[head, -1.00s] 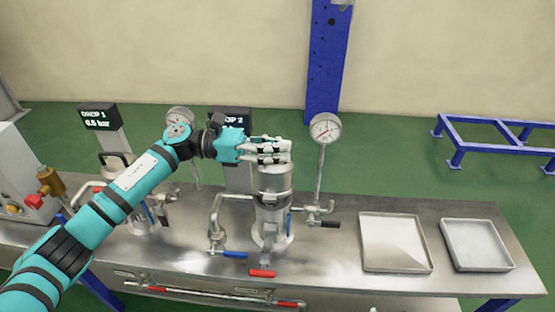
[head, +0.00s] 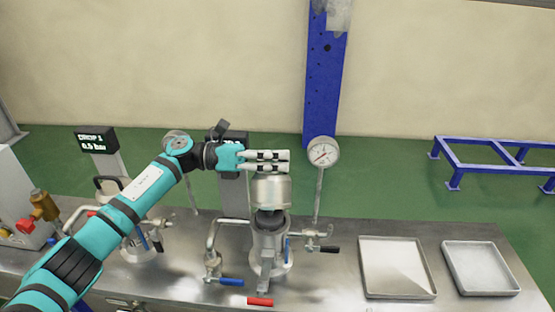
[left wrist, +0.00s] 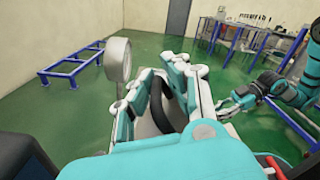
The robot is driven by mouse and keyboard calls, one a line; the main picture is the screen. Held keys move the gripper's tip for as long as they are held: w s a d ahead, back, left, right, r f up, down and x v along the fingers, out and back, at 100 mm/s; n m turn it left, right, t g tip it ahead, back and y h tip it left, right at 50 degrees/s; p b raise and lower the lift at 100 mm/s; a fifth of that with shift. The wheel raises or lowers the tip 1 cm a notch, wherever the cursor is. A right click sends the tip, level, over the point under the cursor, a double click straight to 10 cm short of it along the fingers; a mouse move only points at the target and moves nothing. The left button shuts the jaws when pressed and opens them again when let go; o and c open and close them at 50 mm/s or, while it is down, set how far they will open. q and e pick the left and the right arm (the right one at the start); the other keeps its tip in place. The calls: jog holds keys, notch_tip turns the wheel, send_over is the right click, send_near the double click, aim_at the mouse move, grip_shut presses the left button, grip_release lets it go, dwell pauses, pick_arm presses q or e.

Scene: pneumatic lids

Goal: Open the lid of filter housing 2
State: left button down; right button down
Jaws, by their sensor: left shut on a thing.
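Filter housing 2 (head: 269,246) is a metal cylinder standing on the steel bench. Its lid (head: 271,190), a silvery cap, is raised above the body with a dark gap between them. My left gripper (head: 284,161) is just above the lid, shut on its handle. In the left wrist view the black handle (left wrist: 158,104) shows between the fingers of the left gripper (left wrist: 160,88). In that view my right gripper (left wrist: 238,98) hangs off to the right, away from the housing; its jaws are too small to read.
A pressure gauge (head: 323,152) stands close right of the lid. Blue (head: 230,282), red (head: 260,301) and black (head: 328,249) valve levers surround the housing. Two shallow trays (head: 397,293) (head: 482,291) lie right. Housing 1 is left, partly behind my arm; its display (head: 96,140) reads 0.5 bar.

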pick_arm(q)
jog(key=c, duration=1.4)
grip_release()
jog(key=shift+w+a, duration=0.1)
jog(key=shift+a, duration=0.05)
notch_tip(320, 180, up, 10)
jog(key=shift+f, duration=0.1)
